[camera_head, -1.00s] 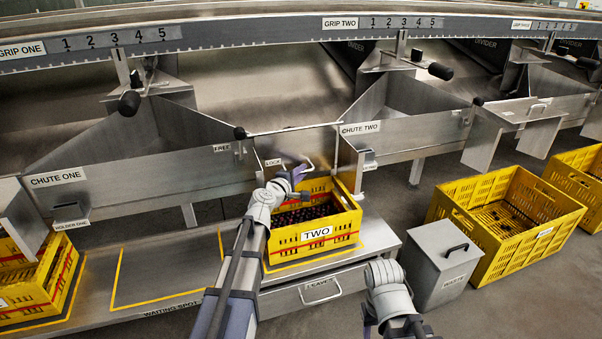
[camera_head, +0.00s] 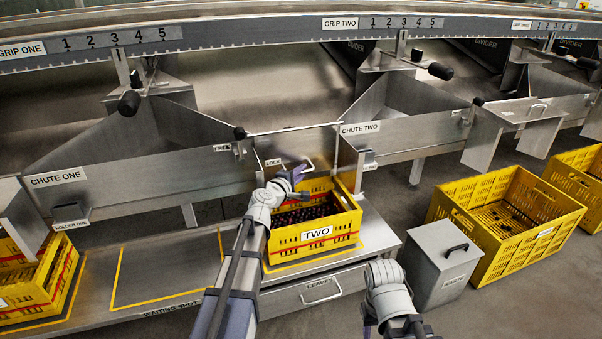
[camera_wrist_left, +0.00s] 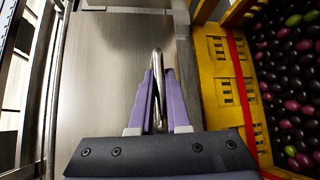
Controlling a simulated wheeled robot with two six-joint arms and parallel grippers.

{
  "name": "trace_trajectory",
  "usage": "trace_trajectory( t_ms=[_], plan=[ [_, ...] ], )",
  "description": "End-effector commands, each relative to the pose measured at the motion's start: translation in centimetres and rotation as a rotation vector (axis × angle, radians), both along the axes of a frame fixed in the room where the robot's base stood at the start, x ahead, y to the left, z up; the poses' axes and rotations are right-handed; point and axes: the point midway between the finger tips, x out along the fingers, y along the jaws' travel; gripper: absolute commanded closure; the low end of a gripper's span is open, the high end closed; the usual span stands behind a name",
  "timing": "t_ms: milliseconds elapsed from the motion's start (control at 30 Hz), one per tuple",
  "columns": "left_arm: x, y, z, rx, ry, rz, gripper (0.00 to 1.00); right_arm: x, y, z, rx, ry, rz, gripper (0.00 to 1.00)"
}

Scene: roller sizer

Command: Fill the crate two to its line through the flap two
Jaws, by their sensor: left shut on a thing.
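Flap two (camera_head: 295,146) is a plain steel panel at the mouth of chute two (camera_head: 400,133), and it looks upright. My left gripper (camera_head: 298,172) is shut on its bar handle (camera_wrist_left: 158,75); the purple fingers sit on either side of the bar in the left wrist view. Crate two (camera_head: 318,235), yellow with a TWO label, stands under the flap. It holds many dark and purple olives (camera_wrist_left: 290,85). A red line (camera_wrist_left: 241,90) runs along its wall; I cannot tell exactly how the olives stand against it. My right arm shows at lower right, its fingers out of view.
A grey lidded bin (camera_head: 440,268) stands right of the bench (camera_head: 385,238), with a larger yellow crate (camera_head: 470,250) beyond it. The yellow-outlined waiting spot (camera_head: 165,275) is empty. Chute one (camera_head: 130,170) and another yellow crate (camera_head: 40,285) are at left.

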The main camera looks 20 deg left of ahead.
Motion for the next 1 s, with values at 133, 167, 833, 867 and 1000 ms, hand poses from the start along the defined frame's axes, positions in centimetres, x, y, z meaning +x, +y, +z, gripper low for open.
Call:
trace_trajectory(
  t_ms=[133, 167, 833, 867, 1000],
  plan=[
    [-1.2, -0.7, 0.6, 0.0, 0.001, -0.002, 1.0, 0.0, 0.0, 0.6, 0.0, 0.0, 0.0, 0.5],
    [-1.6, -1.0, 0.8, 0.0, 0.001, -0.003, 1.0, 0.0, 0.0, 0.8, 0.0, 0.0, 0.0, 0.5],
    [-3.6, -2.4, 2.2, 0.001, 0.0, 0.001, 0.63, 0.0, 0.0, 2.2, -0.001, 0.002, 0.0, 0.5],
    [-3.6, -2.4, 2.2, 0.001, 0.0, 0.001, 0.59, 0.0, 0.0, 2.2, -0.001, 0.002, 0.0, 0.5],
    [-3.7, -2.4, 2.2, 0.0, 0.0, 0.0, 0.55, 0.0, 0.0, 2.2, 0.0, 0.001, 0.0, 0.5]
  ],
)
